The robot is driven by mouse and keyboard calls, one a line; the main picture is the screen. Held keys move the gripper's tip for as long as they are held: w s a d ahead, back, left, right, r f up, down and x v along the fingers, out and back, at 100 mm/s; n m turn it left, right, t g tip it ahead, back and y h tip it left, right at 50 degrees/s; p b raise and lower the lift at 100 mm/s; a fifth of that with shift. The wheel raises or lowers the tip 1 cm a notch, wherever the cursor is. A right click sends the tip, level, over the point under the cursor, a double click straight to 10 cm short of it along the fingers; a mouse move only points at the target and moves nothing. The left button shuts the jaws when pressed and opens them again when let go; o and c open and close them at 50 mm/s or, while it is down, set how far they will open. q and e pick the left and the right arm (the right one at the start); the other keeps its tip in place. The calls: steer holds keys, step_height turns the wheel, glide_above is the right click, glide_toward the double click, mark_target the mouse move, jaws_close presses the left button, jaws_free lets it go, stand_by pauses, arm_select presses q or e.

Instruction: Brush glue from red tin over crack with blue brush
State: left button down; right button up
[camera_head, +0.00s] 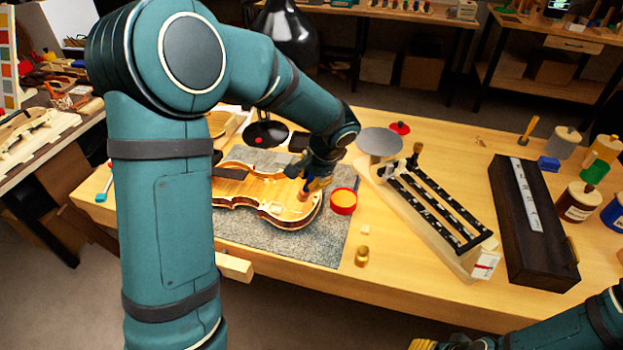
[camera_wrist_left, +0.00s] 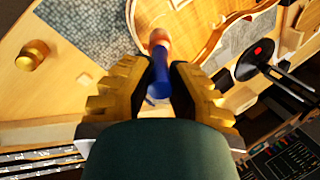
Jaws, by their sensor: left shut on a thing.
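My left gripper (camera_head: 317,180) is shut on the blue brush, whose blue handle (camera_wrist_left: 159,82) and copper-coloured end (camera_wrist_left: 158,40) show in the left wrist view. The brush points down over the right end of the open violin body (camera_head: 240,200), close to its rim. I cannot tell whether the bristles touch the wood. The violin body lies on a grey mat (camera_head: 335,237). The red tin (camera_head: 343,201), with yellowish glue inside, stands open just right of the violin. The crack cannot be made out. My right gripper (camera_head: 424,344) is mostly cut off at the bottom edge.
A black lamp-like dish (camera_head: 266,133) stands behind the violin. A small brass weight (camera_head: 362,257) stands near the front. Several jars line the right edge.

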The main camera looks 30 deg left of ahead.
arm_select(q)
steer(key=shift+r+p, duration=1.1)
steer(key=shift+r, duration=0.4)
steer(key=shift+f, duration=0.2)
steer(key=shift+b+x, duration=0.85)
steer(key=shift+d, duration=0.15)
